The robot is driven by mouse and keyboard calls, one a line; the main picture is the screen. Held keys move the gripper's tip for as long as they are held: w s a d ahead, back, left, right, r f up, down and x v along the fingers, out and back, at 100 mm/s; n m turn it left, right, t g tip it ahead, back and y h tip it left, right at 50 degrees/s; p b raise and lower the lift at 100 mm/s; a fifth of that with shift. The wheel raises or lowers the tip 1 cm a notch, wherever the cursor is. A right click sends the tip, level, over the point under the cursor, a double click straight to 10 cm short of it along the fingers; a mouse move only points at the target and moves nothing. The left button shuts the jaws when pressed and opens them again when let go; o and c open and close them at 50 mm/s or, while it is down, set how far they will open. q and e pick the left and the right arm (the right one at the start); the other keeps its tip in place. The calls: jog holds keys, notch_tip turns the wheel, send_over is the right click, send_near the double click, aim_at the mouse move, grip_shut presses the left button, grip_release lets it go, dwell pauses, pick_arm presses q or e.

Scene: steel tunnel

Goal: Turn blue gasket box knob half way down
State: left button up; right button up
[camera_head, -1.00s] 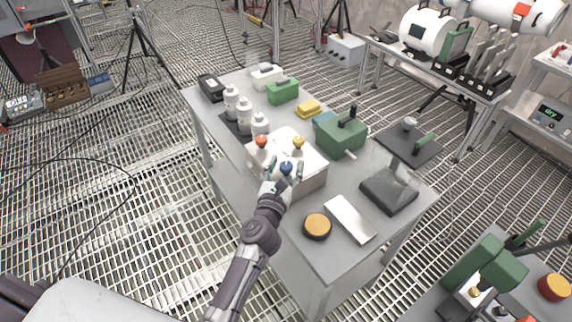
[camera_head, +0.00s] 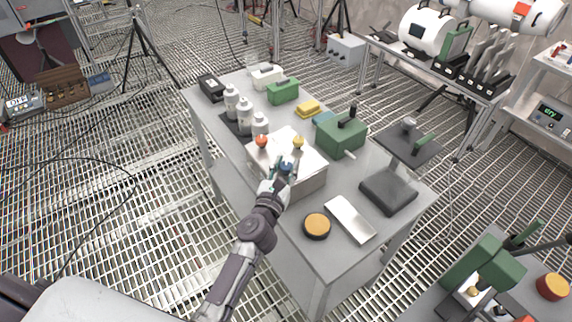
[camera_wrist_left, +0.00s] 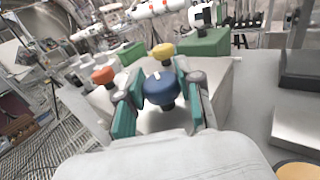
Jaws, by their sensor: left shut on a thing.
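The blue knob (camera_head: 286,168) sits on the near side of the light grey gasket box (camera_head: 312,182) on the table. In the left wrist view the blue knob (camera_wrist_left: 161,89) shows large, with a small white mark near its top. My left gripper (camera_head: 283,171) is shut on the blue knob, with one teal-padded finger on each side of it. The fingers (camera_wrist_left: 161,97) also show in the left wrist view. An orange-red knob (camera_head: 261,141) and a yellow knob (camera_head: 298,142) stand on the same box behind the blue one. My right gripper is not in view.
A green box (camera_head: 341,138) stands behind and right of the gasket box. White bottles (camera_head: 245,112) stand at its left. A round orange-topped piece (camera_head: 317,226), a white plate (camera_head: 350,219) and a black case (camera_head: 388,191) lie at the right front.

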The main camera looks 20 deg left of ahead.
pick_arm(q)
jog(key=shift+r+m+h+p, duration=0.15)
jog(key=shift+m+h+p, duration=0.4)
jog(key=shift+h, duration=0.25)
jog(key=shift+a+m+h+p, duration=0.1)
jog(key=shift+m+h+p, duration=0.3)
jog(key=shift+m+h, duration=0.65)
jog(key=m+g+h, duration=0.1)
jog(key=h, duration=0.2)
jog(key=shift+f, duration=0.2)
jog(key=shift+f+m+g+h+b, duration=0.1)
jog(key=shift+m+g+h+b, duration=0.6)
jog(key=shift+m+h, duration=0.5)
jog(key=m+g+h+b, duration=0.4)
jog(key=g+b, duration=0.1)
jog(key=m+g+h+b, duration=0.4)
jog(key=g+b, duration=0.1)
jog(key=shift+w+g, duration=0.1)
jog(key=shift+g, duration=0.2)
jog(key=shift+m+g+h+b, duration=0.45)
jog(key=shift+m+g+b, duration=0.7)
jog(key=shift+g, duration=0.45)
jog(key=shift+r, duration=0.2)
